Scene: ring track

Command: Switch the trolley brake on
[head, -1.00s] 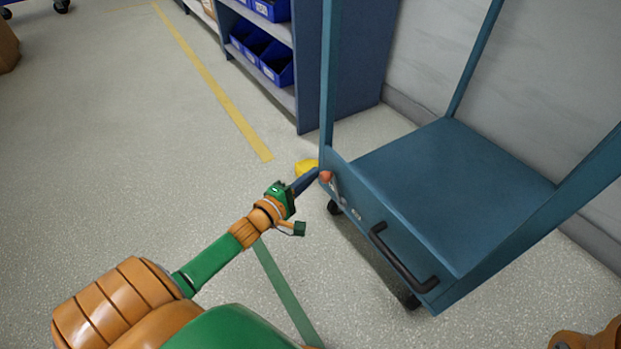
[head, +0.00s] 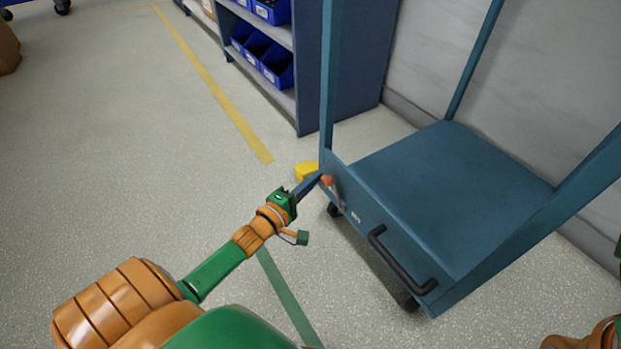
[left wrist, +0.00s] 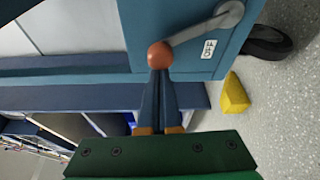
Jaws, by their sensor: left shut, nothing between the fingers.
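The teal trolley (head: 455,190) stands at the right in the head view. Its brake lever is a grey arm with an orange knob (head: 327,181) on the front panel, near the left post. In the left wrist view the grey lever (left wrist: 203,27) runs from its pivot at upper right down to the knob (left wrist: 160,55). A label (left wrist: 210,49) reading OFF sits below the pivot. My left gripper (head: 318,176) is shut and empty, with its fingertips (left wrist: 160,74) right at the knob; I cannot tell if they touch. My right gripper is not in view.
A black handle (head: 400,262) sits on the trolley's front. A yellow wedge (head: 306,172) lies on the floor behind my left fingers. A blue shelf unit (head: 350,70) with blue bins (head: 275,62) stands behind.

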